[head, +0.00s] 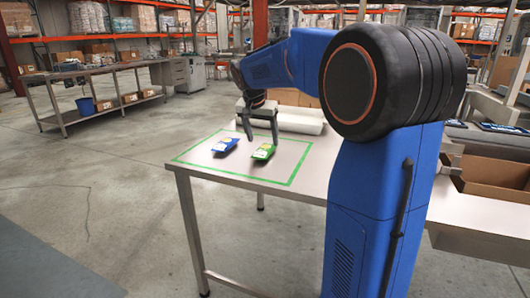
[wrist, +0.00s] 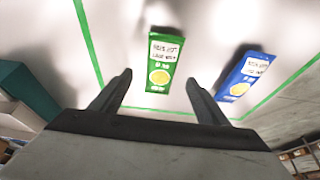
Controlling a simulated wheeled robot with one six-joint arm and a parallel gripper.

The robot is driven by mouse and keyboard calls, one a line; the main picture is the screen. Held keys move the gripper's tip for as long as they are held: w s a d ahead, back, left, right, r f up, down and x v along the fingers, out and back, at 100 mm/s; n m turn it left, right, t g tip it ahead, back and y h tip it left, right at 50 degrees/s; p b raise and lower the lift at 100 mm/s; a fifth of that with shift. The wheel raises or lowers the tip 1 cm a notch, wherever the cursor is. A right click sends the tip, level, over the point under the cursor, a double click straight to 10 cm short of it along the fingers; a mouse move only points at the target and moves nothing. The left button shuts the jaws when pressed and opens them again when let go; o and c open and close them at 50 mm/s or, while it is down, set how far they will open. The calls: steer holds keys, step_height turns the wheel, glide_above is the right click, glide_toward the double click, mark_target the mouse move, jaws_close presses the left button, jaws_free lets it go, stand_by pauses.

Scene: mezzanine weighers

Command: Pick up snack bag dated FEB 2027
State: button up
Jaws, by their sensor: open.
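A green snack bag (head: 263,152) and a blue snack bag (head: 225,144) lie apart on the metal table, inside a green outline. In the wrist view, the green bag (wrist: 163,60) is between and just beyond the fingertips, and the blue bag (wrist: 246,76) is to the right. Each bag has a white printed label and a yellow round picture. The date print is too small and blurred to read. My gripper (head: 261,136) is open and empty above the green bag; its two fingers also show in the wrist view (wrist: 158,81).
The green outline (head: 196,168) marks the table top, which is bare around the bags. A white tray (head: 296,121) stands behind them. An open cardboard box (head: 492,178) is at the right. Another workbench (head: 103,71) stands at the far left, across open floor.

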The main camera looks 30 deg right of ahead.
mark_target(264, 148)
steer(key=shift+x, duration=2.9)
steer(key=shift+r, duration=0.1)
steer(key=c, duration=1.1)
